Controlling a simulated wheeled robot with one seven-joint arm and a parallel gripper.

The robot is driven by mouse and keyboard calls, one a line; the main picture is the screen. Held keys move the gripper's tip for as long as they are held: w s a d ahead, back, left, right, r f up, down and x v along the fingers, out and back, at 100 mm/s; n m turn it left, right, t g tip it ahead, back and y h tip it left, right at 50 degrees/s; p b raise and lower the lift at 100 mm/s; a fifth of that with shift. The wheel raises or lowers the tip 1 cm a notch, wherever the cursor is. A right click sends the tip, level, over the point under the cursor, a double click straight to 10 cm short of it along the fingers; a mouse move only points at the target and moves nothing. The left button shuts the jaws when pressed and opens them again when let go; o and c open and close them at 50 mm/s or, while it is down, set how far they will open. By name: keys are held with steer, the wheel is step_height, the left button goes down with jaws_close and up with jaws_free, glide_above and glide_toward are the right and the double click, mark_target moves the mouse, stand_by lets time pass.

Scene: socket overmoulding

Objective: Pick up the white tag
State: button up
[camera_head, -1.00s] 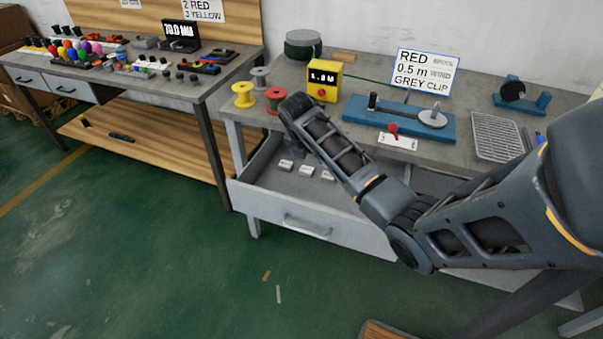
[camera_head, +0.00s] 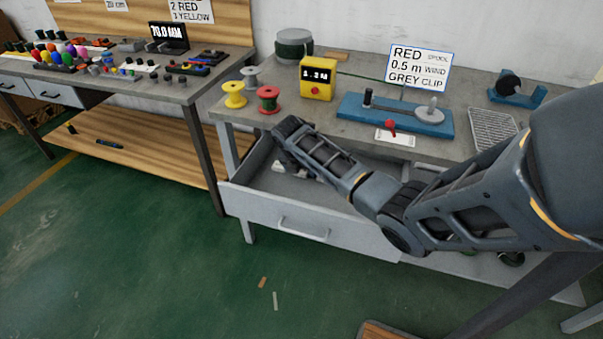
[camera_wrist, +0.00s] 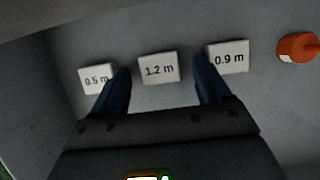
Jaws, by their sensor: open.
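In the wrist view three white tags lie in a row on the grey drawer floor. They read 0.5 m (camera_wrist: 97,79), 1.2 m (camera_wrist: 159,68) and 0.9 m (camera_wrist: 228,57). My gripper (camera_wrist: 160,76) is open, with its two dark fingers on either side of the 1.2 m tag's column. The left fingertip is near the 0.5 m tag and the right fingertip overlaps the edge of the 0.9 m tag. I cannot tell the height of the fingers above the floor. In the head view my arm reaches into the open drawer (camera_head: 275,217) and hides most of the tags.
An orange round item (camera_wrist: 298,48) lies right of the tags. The drawer wall runs along the left and top. On the bench above stand a red spool (camera_head: 268,99), a yellow spool (camera_head: 234,95), a yellow meter (camera_head: 318,79) and a blue winder (camera_head: 395,115).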

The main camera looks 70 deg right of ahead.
mark_target(301, 172)
steer(key=shift+c, duration=0.2)
steer(key=c, duration=1.1)
step_height(301, 172, up, 18)
steer(key=shift+f+p, duration=0.1)
steer(key=shift+p, duration=0.55)
